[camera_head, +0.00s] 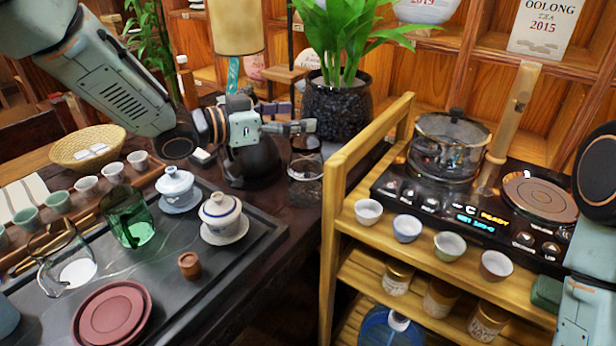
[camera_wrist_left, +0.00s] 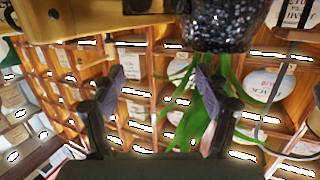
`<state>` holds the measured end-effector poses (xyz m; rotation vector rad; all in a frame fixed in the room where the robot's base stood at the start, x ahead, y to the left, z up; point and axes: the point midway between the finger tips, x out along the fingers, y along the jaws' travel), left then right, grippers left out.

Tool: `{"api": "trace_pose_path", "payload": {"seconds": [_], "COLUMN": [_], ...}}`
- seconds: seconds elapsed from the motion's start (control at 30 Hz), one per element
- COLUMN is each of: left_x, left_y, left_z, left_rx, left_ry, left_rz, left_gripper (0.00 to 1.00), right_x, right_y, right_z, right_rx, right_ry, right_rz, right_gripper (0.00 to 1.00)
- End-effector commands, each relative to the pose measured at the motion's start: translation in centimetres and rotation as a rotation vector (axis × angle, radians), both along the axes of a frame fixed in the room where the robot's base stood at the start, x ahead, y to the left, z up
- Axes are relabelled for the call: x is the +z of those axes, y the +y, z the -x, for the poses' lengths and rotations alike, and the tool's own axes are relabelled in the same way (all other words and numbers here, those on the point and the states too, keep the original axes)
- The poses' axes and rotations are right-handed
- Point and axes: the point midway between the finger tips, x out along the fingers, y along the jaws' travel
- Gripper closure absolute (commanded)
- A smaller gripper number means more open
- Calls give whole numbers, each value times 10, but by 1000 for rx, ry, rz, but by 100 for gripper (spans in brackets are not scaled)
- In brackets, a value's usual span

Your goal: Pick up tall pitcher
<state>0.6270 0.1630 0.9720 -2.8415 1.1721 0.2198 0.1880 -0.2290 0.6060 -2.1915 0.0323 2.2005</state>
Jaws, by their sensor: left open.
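A tall clear glass pitcher (camera_head: 306,184) stands upright on the dark table, left of the wooden trolley; I take it as the tall pitcher. My left gripper (camera_head: 294,117) is open and empty, pointing right, just above the pitcher's rim. The head view does not show whether it touches the rim. In the left wrist view, the open fingers (camera_wrist_left: 164,88) have only the plant's leaves and the shelves behind them; no pitcher shows there. My right gripper is out of view; only part of that arm shows at the right edge.
A black kettle (camera_head: 252,166) stands directly below my left gripper. A potted plant (camera_head: 338,108) stands behind the pitcher. The wooden trolley (camera_head: 334,215) is close on the right. The tea tray (camera_head: 262,232), with lidded cups and a green glass pitcher (camera_head: 128,217), lies to the left.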

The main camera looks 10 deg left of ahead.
Motion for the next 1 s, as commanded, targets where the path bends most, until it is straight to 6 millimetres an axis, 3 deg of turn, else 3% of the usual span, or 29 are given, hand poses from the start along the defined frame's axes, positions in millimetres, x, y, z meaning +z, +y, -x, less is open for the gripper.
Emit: {"api": "trace_pose_path", "payload": {"seconds": [0.43,1.0], "left_x": [-84,-89], "left_y": [1,-43], "left_z": [6,-44], "left_rx": [0,-1], "left_ry": [4,1], "left_rz": [0,-3], "left_gripper": [25,25], "right_x": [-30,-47], "right_y": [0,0], "right_z": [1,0], "right_rx": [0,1], "right_ry": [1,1], "right_rz": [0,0], "right_gripper": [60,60]}}
